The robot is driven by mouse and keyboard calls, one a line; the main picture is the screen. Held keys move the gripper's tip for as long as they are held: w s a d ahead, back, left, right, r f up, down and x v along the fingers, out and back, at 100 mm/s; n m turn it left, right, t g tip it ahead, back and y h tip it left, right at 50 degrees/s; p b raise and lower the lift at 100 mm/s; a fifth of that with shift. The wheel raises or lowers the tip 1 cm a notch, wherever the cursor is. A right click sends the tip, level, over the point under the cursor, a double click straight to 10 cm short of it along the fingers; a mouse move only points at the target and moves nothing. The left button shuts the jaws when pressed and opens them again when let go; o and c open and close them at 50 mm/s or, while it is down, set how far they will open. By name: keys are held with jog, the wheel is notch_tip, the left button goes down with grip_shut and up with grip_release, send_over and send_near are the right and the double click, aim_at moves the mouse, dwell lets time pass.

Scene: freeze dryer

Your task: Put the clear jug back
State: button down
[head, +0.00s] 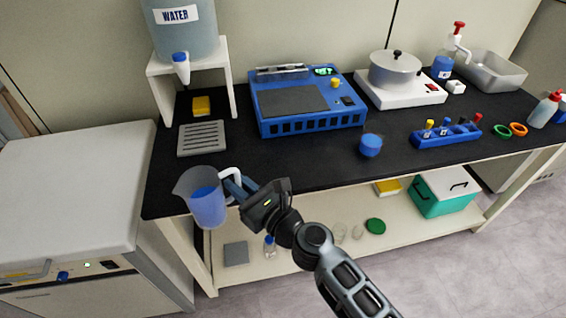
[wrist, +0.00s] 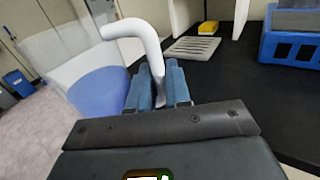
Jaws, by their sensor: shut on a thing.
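The clear jug (head: 208,203) holds blue liquid and has a white handle (head: 230,176). It is held in the air at the front left edge of the black bench top, nearly upright with a slight tilt. My gripper (head: 236,187) is shut on the handle from the right side. In the wrist view the jug (wrist: 90,75) is at the left, and its white handle (wrist: 140,35) comes down between the two blue fingers (wrist: 158,85). The lower end of the handle is partly hidden by the fingers.
A grey slatted drip tray (head: 201,138) lies below the water tank (head: 185,30) on its white stand (head: 225,62). A yellow block (head: 201,105) sits behind the tray. Bare bench lies between tray and cup.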

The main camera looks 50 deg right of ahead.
jog(key=s+d+r+b, duration=0.1)
jog(key=d+r+b, duration=0.2)
jog(key=d, duration=1.5)
jog(key=s+d+r+b, duration=0.2)
jog(key=d+r, duration=0.1)
jog(key=d, duration=1.5)
jog(key=w+a+f, duration=0.2)
jog(key=a, duration=0.1)
jog(key=w+a+f, duration=0.4)
jog(key=a+f, duration=0.1)
jog(key=shift+w+a+f, duration=0.1)
jog(key=shift+w+a, duration=0.2)
jog(key=shift+a, duration=0.05)
jog(key=shift+f, duration=2)
jog(key=shift+f+b, duration=0.15)
jog(key=shift+b, duration=0.2)
jog(key=c, duration=1.1)
grip_release()
